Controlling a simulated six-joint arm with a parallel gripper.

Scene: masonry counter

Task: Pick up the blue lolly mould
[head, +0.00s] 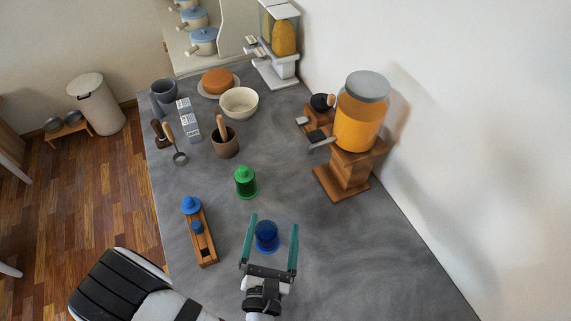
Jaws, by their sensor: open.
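The blue lolly mould (266,237) looks like a short, dark blue, round cup shape on the grey counter. My gripper (274,235) is open, with its two teal fingers on the left and right of the blue mould in the head view. I cannot tell from this view whether the fingers are at the mould's height or above it, or whether they touch it. A green piece (245,182) of similar round shape with a knob on top stands farther back.
A wooden rack (205,245) with blue knobbed pieces lies left of my gripper. A wooden dispenser with an orange jar (360,112) stands at the right by the wall. A brown pot (225,146), cream bowl (239,102) and grey boxes (188,122) stand behind. Counter to the right is clear.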

